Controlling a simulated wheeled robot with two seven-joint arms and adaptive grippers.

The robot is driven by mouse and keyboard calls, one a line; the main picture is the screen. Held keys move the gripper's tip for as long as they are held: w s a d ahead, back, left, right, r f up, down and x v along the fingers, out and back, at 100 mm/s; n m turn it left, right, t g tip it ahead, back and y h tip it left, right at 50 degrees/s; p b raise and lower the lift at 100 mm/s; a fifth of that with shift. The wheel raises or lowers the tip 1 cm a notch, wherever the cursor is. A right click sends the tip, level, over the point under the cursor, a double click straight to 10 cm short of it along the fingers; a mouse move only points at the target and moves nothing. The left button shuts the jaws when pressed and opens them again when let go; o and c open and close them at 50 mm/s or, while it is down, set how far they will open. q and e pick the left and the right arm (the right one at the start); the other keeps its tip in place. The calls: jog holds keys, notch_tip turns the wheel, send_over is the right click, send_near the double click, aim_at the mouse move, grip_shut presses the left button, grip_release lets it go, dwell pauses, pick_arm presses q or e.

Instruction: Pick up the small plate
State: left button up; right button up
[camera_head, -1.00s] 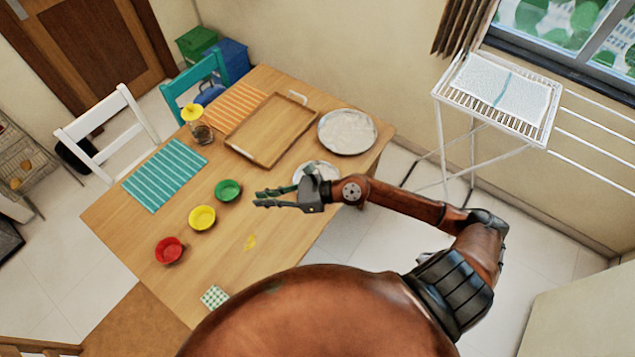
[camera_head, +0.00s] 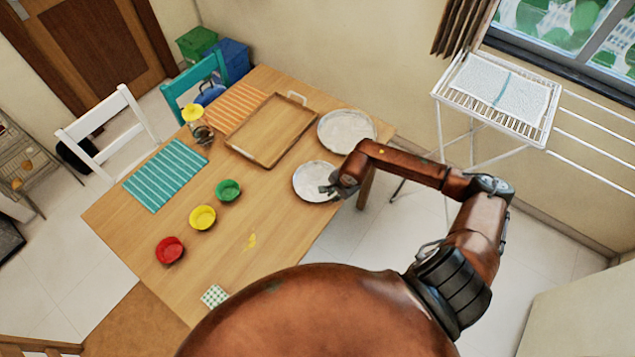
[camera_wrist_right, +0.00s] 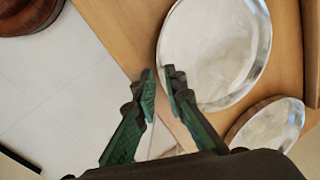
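The small plate (camera_head: 312,179) is a round silvery plate lying flat near the right edge of the table. In the right wrist view it is the larger-looking disc (camera_wrist_right: 215,45) at the top. My right gripper (camera_head: 328,188) is over the plate's right side in the head view, pointing downward, and hides part of its rim. In the wrist view the right gripper (camera_wrist_right: 160,78) has its fingers parted by a narrow gap, beside the plate's rim. One finger overlaps the rim in the picture; I cannot tell whether it touches. My left gripper is not in view.
A bigger silvery plate (camera_head: 347,131) lies just beyond, also at the lower right in the wrist view (camera_wrist_right: 272,122). A wooden tray (camera_head: 270,130) is to the left. Red (camera_head: 170,250), yellow (camera_head: 203,217) and green (camera_head: 228,190) bowls stand nearer. The table's front right is mostly clear.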

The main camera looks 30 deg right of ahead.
jog(key=shift+x, duration=1)
grip_shut()
jog(key=shift+r, duration=0.15)
